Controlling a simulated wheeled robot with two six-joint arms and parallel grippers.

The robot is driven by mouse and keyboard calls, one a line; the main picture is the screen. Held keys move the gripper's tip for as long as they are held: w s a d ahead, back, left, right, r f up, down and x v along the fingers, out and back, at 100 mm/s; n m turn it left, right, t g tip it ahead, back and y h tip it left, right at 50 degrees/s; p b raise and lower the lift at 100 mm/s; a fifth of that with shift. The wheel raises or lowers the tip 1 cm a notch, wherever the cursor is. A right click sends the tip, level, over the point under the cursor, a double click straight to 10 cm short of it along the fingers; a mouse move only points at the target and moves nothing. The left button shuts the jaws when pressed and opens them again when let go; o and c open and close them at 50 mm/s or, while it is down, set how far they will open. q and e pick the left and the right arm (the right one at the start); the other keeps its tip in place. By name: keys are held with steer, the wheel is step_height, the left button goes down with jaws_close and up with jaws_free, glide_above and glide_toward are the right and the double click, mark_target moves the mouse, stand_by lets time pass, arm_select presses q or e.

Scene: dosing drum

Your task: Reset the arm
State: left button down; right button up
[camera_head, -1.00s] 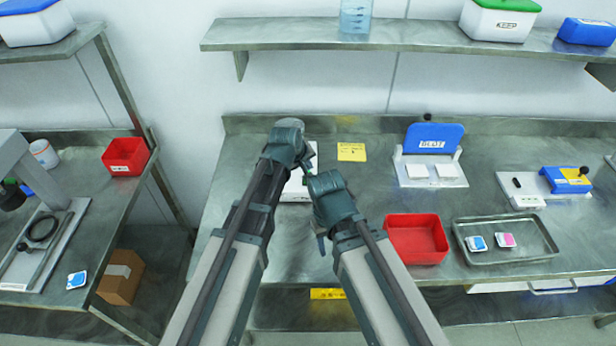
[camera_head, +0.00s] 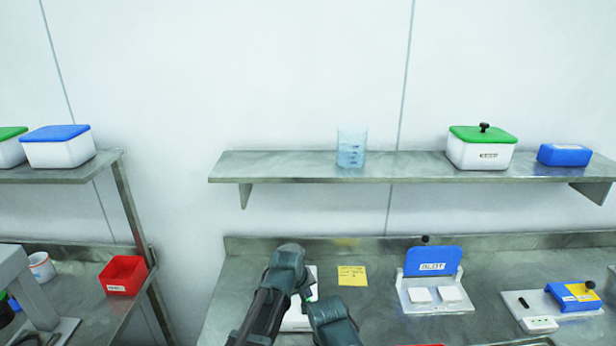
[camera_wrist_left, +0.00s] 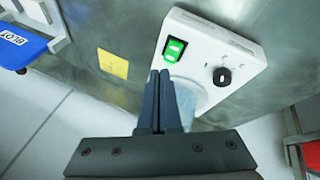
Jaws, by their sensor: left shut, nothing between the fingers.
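My left arm (camera_head: 270,300) comes in from the lower left in the head view, over the bench. In the left wrist view my left gripper (camera_wrist_left: 160,78) is shut and empty, its two dark fingers together. The fingertips appear in front of a white device (camera_wrist_left: 222,50) with a lit green switch (camera_wrist_left: 174,49) and a black knob (camera_wrist_left: 222,76); I cannot tell how far apart they are. In the head view this device is mostly hidden behind my arms. My right arm (camera_head: 333,322) shows at the bottom; its fingers are not visible.
A yellow note (camera_head: 352,275) lies on the bench beside the device. A blue-backed BLOT stand (camera_head: 433,262) is to its right, then a blue and yellow unit (camera_head: 574,296). A red bin (camera_head: 123,276) stands on the left bench. A shelf (camera_head: 290,168) holds a clear beaker (camera_head: 351,147) and lidded boxes.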

arm_select(q)
steer(key=s+a+f+m+g+y, duration=0.1)
steer(key=s+m, duration=0.3)
steer(key=s, duration=0.7)
steer(key=s+a+f+m+g+y, duration=0.1)
steer(key=s+a+m+g, duration=0.3)
steer(key=s, duration=0.8)
steer(key=shift+s+a+f+y, duration=0.2)
steer(key=shift+s+a+y, duration=0.15)
steer(key=shift+y, duration=0.55)
